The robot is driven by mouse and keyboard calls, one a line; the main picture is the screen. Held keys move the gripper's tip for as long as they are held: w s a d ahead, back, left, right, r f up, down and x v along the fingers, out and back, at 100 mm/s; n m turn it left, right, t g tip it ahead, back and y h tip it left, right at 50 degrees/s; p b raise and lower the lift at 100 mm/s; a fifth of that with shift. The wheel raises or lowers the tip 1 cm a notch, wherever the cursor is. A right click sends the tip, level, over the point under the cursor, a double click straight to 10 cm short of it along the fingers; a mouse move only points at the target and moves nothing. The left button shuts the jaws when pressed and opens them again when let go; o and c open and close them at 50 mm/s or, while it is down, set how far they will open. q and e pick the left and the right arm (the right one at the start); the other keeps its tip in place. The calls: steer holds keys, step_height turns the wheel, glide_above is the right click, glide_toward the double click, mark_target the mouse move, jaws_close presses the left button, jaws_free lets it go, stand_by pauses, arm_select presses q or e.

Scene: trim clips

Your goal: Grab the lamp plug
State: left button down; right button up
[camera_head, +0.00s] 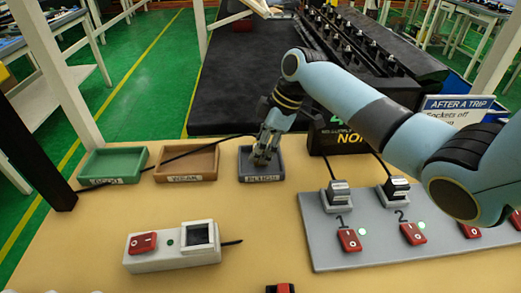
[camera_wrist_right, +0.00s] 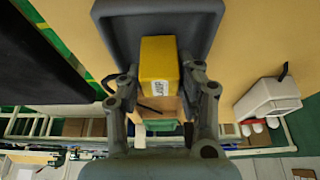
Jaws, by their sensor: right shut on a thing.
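My right gripper (camera_head: 262,160) reaches down into the blue-grey tray (camera_head: 246,177) marked PLUGS in the head view. In the right wrist view the gripper (camera_wrist_right: 162,78) is shut on a yellow block-shaped plug (camera_wrist_right: 158,58) with a small white label, one finger on each side. The label is too small to read, so I cannot confirm it is the lamp plug. The tray's grey wall (camera_wrist_right: 105,12) shows behind the plug. In the head view the plug is hidden by the fingers. My left gripper is not in view.
A brown tray (camera_head: 187,163) and a green tray (camera_head: 113,164) stand left of the PLUGS tray. A white socket box (camera_head: 172,262) with a red switch is at front left. A grey board (camera_head: 325,238) with plugged-in sockets 1 and 2 is right. A black cable crosses behind the trays.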

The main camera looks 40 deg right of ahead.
step_height(320, 180, up, 18)
steer(key=b, duration=0.1)
steer(key=shift+f, duration=0.25)
steer(key=shift+f, duration=0.15)
stand_by(0.7)
